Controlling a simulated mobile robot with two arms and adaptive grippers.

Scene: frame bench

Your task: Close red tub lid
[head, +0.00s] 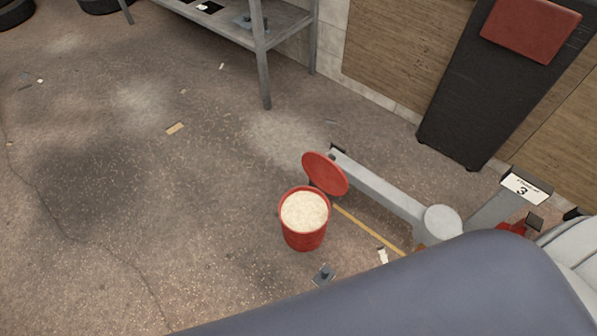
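The red tub (304,236) stands upright on the floor, filled nearly to the rim with pale granular stuff (305,211). Its round red lid (325,173) is open, tilted up at the tub's back right edge. Neither of my grippers shows in the head view.
A grey metal frame leg (385,193) lies low just right of the lid. A blue-grey padded surface (420,290) fills the bottom right. A metal shelf (262,50) and a black panel (485,90) stand behind. Floor left of the tub is mostly clear, with small scraps.

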